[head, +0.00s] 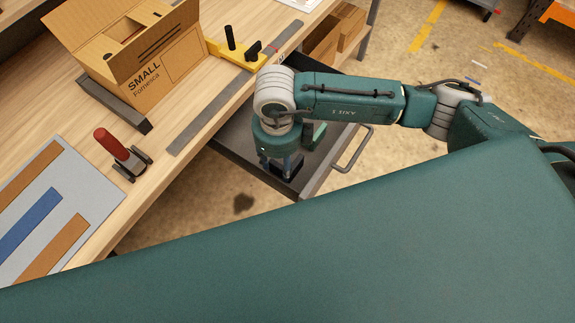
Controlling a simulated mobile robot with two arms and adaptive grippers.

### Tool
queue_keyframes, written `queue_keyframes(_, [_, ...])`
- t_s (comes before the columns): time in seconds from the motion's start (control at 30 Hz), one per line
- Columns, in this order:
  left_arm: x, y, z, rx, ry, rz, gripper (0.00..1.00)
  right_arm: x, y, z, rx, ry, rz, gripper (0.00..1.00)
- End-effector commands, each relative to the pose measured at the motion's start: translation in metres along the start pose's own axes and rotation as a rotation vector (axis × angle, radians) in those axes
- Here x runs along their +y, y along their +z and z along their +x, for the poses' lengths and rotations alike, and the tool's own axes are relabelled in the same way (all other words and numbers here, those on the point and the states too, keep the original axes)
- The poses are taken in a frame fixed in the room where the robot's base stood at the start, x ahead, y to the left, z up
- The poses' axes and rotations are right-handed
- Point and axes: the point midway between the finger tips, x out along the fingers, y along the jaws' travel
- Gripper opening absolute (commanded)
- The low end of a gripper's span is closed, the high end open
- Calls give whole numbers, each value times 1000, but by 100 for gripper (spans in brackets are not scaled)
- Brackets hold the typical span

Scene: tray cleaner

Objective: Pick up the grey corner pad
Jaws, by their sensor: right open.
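My right gripper (288,167) points down into the open grey drawer (238,146) under the workbench. It is open, low over the drawer floor, and partly hidden by its own wrist. A dark blocky shape shows around the fingertips; I cannot tell whether it is the grey corner pad or part of the gripper. No other thing in view can be clearly told as the grey corner pad. My left gripper is not in view.
The drawer's handle (354,150) faces right. On the bench are a cardboard box (185,60), a yellow fixture (234,54), a red-handled clamp (112,146) and a grey board with coloured strips (85,185). My own green body covers the foreground.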

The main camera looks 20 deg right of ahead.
Motion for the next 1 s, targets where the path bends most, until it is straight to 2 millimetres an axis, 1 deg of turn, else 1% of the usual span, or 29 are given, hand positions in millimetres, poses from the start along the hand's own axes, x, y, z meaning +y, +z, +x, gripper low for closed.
queue_keyframes(0.03, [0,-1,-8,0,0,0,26,0,-3,6,6,2,2,43])
queue_keyframes(0.07, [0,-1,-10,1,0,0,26,0,-4,10,5,1,2,43])
queue_keyframes(0.1, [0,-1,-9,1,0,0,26,0,-3,17,4,1,1,43])
queue_keyframes(0.2, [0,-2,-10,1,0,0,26,0,-2,28,2,1,2,43])
queue_keyframes(0.3, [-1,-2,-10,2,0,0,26,-1,-1,33,-1,1,1,43])
queue_keyframes(0.47, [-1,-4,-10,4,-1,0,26,-1,-1,33,-1,1,0,43])
queue_keyframes(0.5, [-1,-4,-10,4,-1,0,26,-1,-1,33,-1,1,0,41])
queue_keyframes(0.67, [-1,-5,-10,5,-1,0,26,0,-1,33,-1,1,0,9])
queue_keyframes(0.7, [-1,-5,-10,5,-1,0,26,0,-1,33,-1,1,0,6])
queue_keyframes(1.0, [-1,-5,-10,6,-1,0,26,0,-1,32,-1,1,0,6])
